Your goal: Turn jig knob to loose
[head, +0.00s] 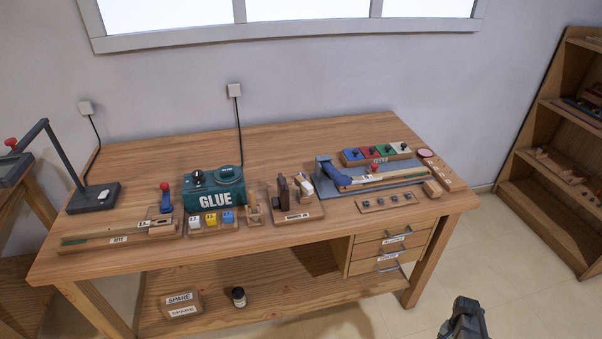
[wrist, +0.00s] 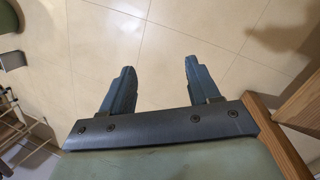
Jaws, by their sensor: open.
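What looks like the jig is a blue-grey metal base (head: 407,191) on the right part of the workbench, with a long wooden piece (head: 385,178) lying along it. A small red knob (head: 375,167) sits on the jig; its setting is too small to read. My gripper (head: 466,306) is in front of the bench at the bottom right, well away from the jig. In the wrist view my gripper (wrist: 158,72) has its two fingers wide apart, with only floor between them. The jig is not in the wrist view.
A green GLUE pot (head: 214,190) with a black dial stands mid-bench. A tray of coloured blocks (head: 379,156) lies behind the jig, and a strip with small dark pieces (head: 388,203) in front. Drawers (head: 393,243) are below. A shelf (head: 560,150) stands right. Floor between is clear.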

